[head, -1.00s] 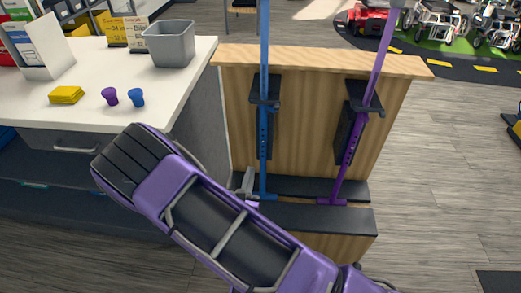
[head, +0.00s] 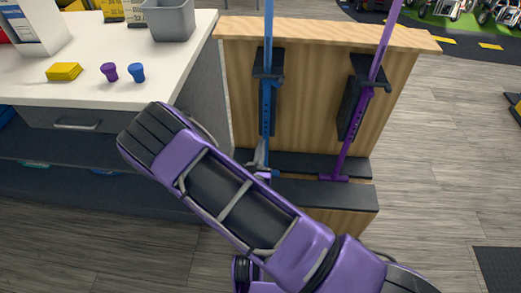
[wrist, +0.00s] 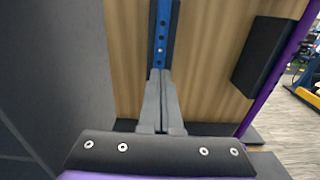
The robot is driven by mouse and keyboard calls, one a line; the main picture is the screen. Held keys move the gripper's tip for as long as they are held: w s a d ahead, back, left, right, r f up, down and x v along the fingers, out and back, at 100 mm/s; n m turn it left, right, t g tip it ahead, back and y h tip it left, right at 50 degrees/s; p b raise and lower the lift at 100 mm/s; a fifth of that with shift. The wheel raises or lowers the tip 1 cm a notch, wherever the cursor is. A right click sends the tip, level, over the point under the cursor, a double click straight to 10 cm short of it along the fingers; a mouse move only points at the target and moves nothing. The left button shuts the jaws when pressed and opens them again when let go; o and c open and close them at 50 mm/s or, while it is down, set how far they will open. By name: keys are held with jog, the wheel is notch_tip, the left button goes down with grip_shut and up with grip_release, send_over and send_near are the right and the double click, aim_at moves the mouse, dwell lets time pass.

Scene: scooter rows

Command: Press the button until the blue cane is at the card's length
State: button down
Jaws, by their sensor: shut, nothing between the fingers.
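The blue cane (head: 267,105) stands upright against the wooden panel, held at a black bracket, with its top out of view. My gripper (head: 263,145) is shut and empty, in front of the cane's lower shaft. In the wrist view the closed fingertips (wrist: 160,74) line up with the shaft just below the visible holes and hide its lower part; contact cannot be told. A white printed card (head: 30,25) stands on the counter, its writing unreadable.
A purple cane (head: 360,125) leans in a second bracket to the right. The white counter (head: 100,88) at left holds a yellow block (head: 64,71), a purple cup (head: 109,72), a blue cup (head: 137,72) and a grey bin (head: 170,20). Open floor lies at right.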

aim_at(266, 118)
jog(key=w, duration=0.9)
jog(key=shift+w+d+b, duration=0.25)
jog(key=shift+w+b, duration=0.15)
jog(key=shift+w+r, duration=0.1)
